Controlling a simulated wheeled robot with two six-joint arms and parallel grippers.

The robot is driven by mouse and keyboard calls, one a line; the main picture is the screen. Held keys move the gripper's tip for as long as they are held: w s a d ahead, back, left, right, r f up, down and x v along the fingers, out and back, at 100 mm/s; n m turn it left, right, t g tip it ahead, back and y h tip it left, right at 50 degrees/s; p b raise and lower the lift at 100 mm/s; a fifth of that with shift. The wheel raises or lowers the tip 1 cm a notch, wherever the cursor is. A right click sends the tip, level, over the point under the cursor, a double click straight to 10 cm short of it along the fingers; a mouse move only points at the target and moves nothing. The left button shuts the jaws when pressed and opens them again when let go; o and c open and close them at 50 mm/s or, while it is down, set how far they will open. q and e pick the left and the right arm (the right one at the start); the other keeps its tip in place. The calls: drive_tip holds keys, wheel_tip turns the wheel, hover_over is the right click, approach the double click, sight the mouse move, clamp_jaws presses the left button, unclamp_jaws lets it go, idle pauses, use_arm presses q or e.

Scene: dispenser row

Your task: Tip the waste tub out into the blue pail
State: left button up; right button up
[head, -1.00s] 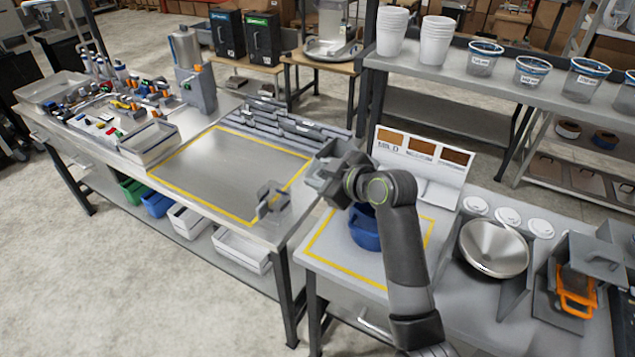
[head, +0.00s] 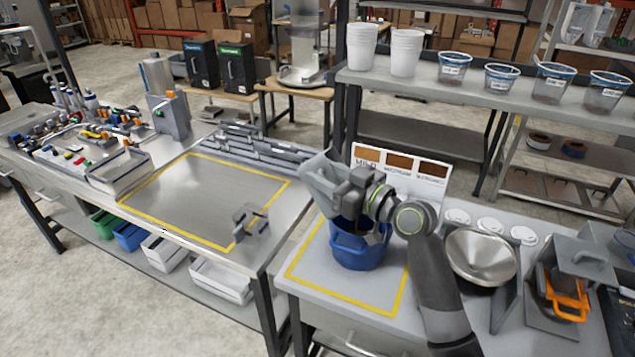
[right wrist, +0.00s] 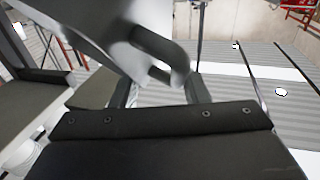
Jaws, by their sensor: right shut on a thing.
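The waste tub (head: 320,178) is a grey open-topped scoop-like tub, held tilted above the left part of the blue pail. My right gripper (head: 352,188) is shut on its handle; the tub's grey wall and looped handle (right wrist: 172,62) also show between the fingers in the right wrist view. The blue pail (head: 357,252) stands upright on the right bench inside a yellow outline, partly hidden by my gripper. A dark shape shows at the pail's mouth; I cannot tell what it is. The tub's contents are not clearly seen. My left gripper is not in view.
A label board (head: 403,165) stands behind the pail. A steel funnel bowl (head: 480,255) and an orange-handled thing (head: 565,300) are to the right.

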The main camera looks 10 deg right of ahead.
drive_tip(key=s+d+m+t+b, duration=0.1)
drive_tip(key=d+m+t+b, duration=0.8)
drive_tip(key=d+b, duration=0.3)
drive_tip(key=shift+s+d+r+m+h+b, duration=0.2)
drive_tip(key=shift+s+d+m+h+b, duration=0.2)
drive_tip(key=shift+m+b, duration=0.85)
drive_tip(key=shift+n+b, duration=0.25)
drive_tip(key=shift+b, duration=0.1)
idle(0.6)
